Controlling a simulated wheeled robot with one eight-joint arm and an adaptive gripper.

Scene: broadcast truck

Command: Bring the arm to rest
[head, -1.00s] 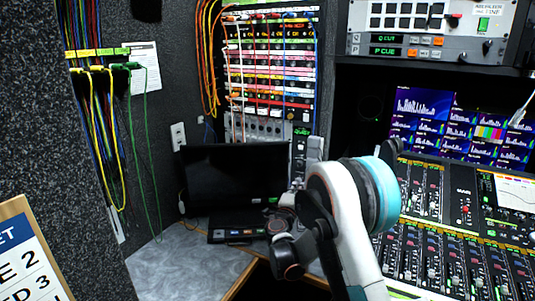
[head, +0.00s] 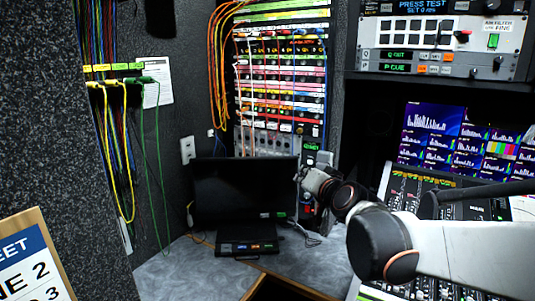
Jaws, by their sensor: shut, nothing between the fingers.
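My arm (head: 460,255) enters from the right edge and runs left over the desk, bending at a dark joint with copper-coloured rings. Its slimmer far part reaches back toward the right side of the black monitor (head: 245,190). My gripper (head: 306,208) is at that far end, small and dark against the equipment behind it. It is shut and holds nothing. The fingertips are hard to make out, and I cannot tell how close they are to the monitor.
A patch panel (head: 282,90) with coloured cables stands behind the monitor. A small black control box (head: 247,243) lies on the grey desk (head: 190,266). The mixing console (head: 420,190) is at the right, partly behind my arm. A clipboard (head: 25,225) is at lower left.

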